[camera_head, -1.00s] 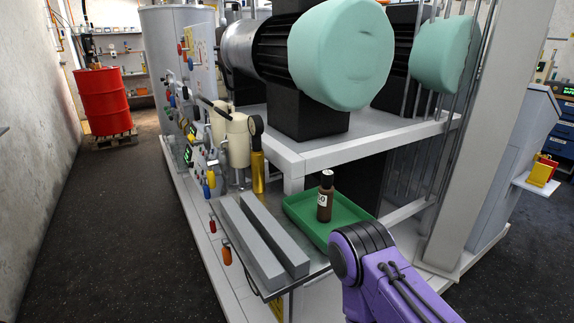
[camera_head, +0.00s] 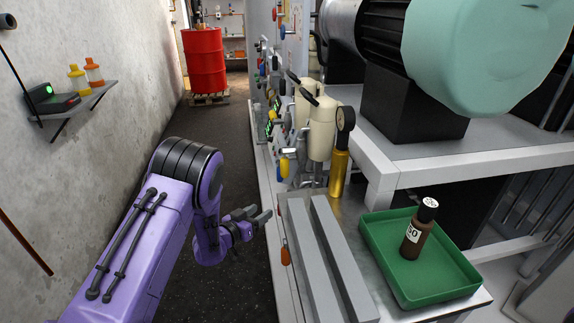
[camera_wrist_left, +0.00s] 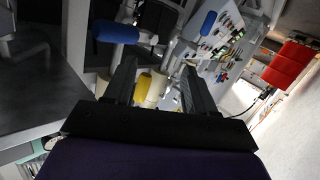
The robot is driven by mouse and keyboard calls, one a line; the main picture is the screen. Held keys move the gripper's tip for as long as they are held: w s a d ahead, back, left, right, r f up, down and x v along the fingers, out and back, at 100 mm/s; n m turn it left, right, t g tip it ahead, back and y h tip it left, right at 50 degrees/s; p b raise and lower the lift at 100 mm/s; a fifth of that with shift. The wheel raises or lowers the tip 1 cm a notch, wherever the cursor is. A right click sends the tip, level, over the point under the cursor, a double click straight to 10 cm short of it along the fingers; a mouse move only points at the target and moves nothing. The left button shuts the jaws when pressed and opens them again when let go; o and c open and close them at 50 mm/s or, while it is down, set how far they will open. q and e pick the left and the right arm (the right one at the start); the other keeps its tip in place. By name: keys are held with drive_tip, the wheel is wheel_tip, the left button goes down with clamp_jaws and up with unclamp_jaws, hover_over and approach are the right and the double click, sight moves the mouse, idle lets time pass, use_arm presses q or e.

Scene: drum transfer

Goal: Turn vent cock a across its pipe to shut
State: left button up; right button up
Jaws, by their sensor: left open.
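My left gripper (camera_head: 262,218) reaches in from the left, its fingers open and empty over the aisle floor, left of the skid's front edge. Small valves with coloured handles line the skid: a yellow handle (camera_head: 285,166) beyond the gripper and an orange handle (camera_head: 286,255) low on the near edge. I cannot tell which is vent cock a. In the left wrist view the open fingers (camera_wrist_left: 157,72) frame a yellow handle (camera_wrist_left: 144,84), apart from it in depth. A blue handle (camera_wrist_left: 117,31) lies beyond the left finger, another blue one (camera_wrist_left: 207,23) further up. My right gripper is out of view.
A green tray (camera_head: 465,283) with a brown bottle (camera_head: 419,230) stands right of two grey bars (camera_head: 335,262). Cream canisters (camera_head: 321,130) and a brass cylinder (camera_head: 339,172) stand behind. A wall shelf (camera_head: 92,98) is at left. The aisle leads clear to a red drum (camera_head: 204,60).

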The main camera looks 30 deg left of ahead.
sight(282, 169)
use_arm(q)
drive_tip(key=w+r+m+t+h, duration=0.1)
drive_tip(key=w+r+m+h, duration=0.35)
drive_tip(key=r, duration=0.55)
drive_tip(key=shift+y, duration=0.25)
drive_tip(key=x, duration=0.3)
drive_tip(key=p+x, duration=0.1)
drive_tip(key=x, duration=0.2)
drive_tip(key=a+x, duration=0.1)
drive_tip(key=x, duration=0.3)
drive_tip(key=shift+w+a+f, duration=0.1)
drive_tip(key=shift+w+f, duration=0.05)
drive_tip(key=shift+f, duration=0.05)
drive_tip(key=shift+c, duration=0.3)
